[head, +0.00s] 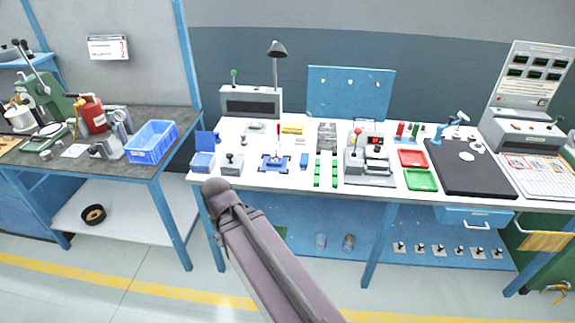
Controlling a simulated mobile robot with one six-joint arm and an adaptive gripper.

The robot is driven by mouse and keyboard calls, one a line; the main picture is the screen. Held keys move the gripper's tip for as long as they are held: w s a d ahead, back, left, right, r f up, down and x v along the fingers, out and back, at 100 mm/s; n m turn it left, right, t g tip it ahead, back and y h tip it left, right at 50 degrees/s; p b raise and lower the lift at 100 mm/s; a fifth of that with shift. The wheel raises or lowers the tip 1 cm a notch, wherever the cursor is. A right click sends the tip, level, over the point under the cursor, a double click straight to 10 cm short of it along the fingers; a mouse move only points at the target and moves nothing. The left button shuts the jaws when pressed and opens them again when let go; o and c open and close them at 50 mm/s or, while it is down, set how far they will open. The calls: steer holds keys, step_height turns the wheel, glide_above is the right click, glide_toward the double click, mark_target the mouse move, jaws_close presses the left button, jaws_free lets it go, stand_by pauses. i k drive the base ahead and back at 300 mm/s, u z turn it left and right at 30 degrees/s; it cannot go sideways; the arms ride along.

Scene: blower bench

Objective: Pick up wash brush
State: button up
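I cannot pick out a wash brush for certain in the head view; the small things on the benches are too small to tell. My arm crosses the lower middle of the picture, in front of the white bench (310,190), and hides part of its front and the floor. My gripper's fingers do not show. The dark left bench (150,180) holds a red can (91,114), a green hand press (45,95), an empty-looking blue crate (152,142) and several small metal items.
The white bench carries a blue fixture (275,162), green strips, a red tray (412,158), a green tray (421,180) and a black mat (470,172). A lamp (277,50) stands at the back. A gap separates the two benches. Open floor (120,295) lies in front.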

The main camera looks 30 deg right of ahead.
mark_target(304, 159)
steer(key=u, duration=0.3)
steer(key=k, duration=0.8)
steer(key=z, duration=1.15)
steer(key=i, duration=1)
steer(key=u, duration=0.1)
